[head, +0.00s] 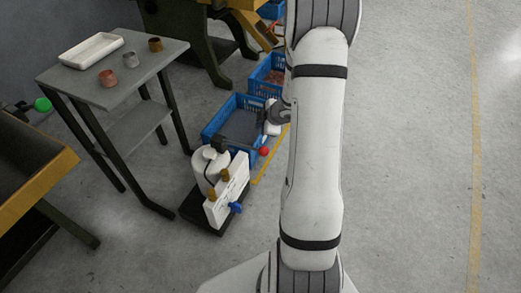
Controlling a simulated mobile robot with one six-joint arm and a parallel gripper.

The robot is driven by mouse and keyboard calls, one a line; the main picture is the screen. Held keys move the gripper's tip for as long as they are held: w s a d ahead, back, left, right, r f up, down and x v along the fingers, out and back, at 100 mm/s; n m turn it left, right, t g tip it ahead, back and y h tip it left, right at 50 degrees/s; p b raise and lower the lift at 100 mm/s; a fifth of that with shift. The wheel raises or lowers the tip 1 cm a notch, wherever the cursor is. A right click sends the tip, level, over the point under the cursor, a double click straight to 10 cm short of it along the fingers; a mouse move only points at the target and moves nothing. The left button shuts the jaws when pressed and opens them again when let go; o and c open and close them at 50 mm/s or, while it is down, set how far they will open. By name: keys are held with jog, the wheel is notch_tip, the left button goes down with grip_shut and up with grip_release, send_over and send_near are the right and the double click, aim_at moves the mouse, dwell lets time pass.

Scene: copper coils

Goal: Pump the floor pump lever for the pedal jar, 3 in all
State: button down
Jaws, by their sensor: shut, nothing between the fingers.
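The floor pump unit stands on a dark base (195,212) on the floor left of my arm.
A blue crate (207,137) stands just behind the pump, with another blue crate (254,76) beyond. A grey table (140,70) at left carries a white tray (92,50) and small metal cups. A machine bench (40,190) is at far left. The floor right of my arm is clear.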

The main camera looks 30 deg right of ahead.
jog(key=b, duration=0.7)
send_over(264, 148)
notch_tip(264, 148, down, 7)
jog(key=shift+a+f, duration=0.1)
jog(key=shift+a, duration=0.05)
jog(key=shift+f+b, duration=0.4)
jog(key=shift+f, duration=0.05)
jog(key=shift+s+f, duration=0.1)
jog(key=shift+f, duration=0.05)
dwell(1.0)
jog(key=shift+f, duration=0.3)
